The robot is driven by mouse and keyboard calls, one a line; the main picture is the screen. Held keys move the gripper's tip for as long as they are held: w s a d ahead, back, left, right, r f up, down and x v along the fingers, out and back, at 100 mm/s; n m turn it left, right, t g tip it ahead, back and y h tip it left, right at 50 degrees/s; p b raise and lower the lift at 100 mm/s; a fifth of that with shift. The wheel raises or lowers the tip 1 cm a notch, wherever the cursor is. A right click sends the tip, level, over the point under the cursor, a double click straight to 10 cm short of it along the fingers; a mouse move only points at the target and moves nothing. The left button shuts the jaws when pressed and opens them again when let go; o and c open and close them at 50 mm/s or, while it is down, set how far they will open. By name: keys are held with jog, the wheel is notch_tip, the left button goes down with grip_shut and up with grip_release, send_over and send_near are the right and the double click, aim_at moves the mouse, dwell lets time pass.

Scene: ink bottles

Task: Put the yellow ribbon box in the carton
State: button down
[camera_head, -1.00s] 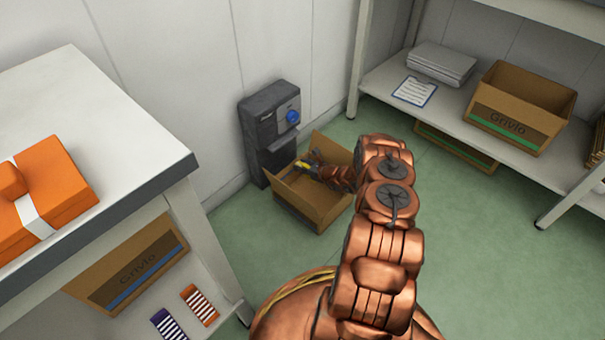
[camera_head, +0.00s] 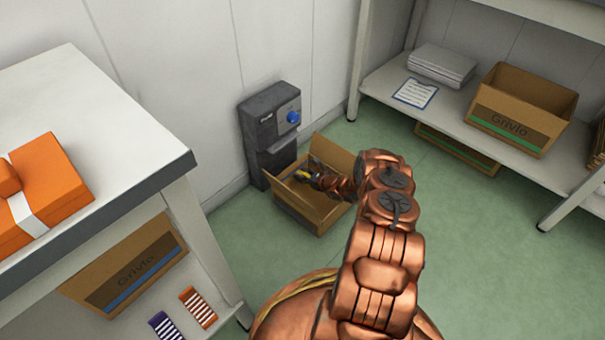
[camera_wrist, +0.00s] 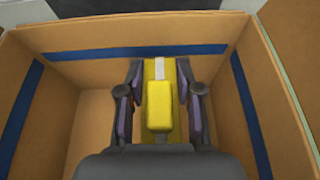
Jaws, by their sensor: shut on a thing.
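The yellow ribbon box (camera_wrist: 159,105) is yellow with a pale ribbon band. My gripper (camera_wrist: 160,95) is shut on it, one finger on each side, in the wrist view. The carton (camera_wrist: 82,115) is open brown cardboard with blue tape inside, and its walls surround the box and the fingers in that view. In the head view the carton (camera_head: 318,218) stands on the floor, with my gripper (camera_head: 308,178) reaching in from the right over its inside. Only a small yellow part shows there. Whether the box touches the carton floor is not clear.
A dark grey dispenser with a blue knob (camera_head: 292,117) stands against the wall behind the carton. A white table with an orange gift box (camera_head: 55,185) is at left. A shelf with a Grivlo carton (camera_head: 520,112) is at right. Green floor between is clear.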

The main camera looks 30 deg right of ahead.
jog(key=c, duration=0.8)
grip_release()
jog(key=shift+f, duration=0.15)
jog(key=shift+o, duration=0.2)
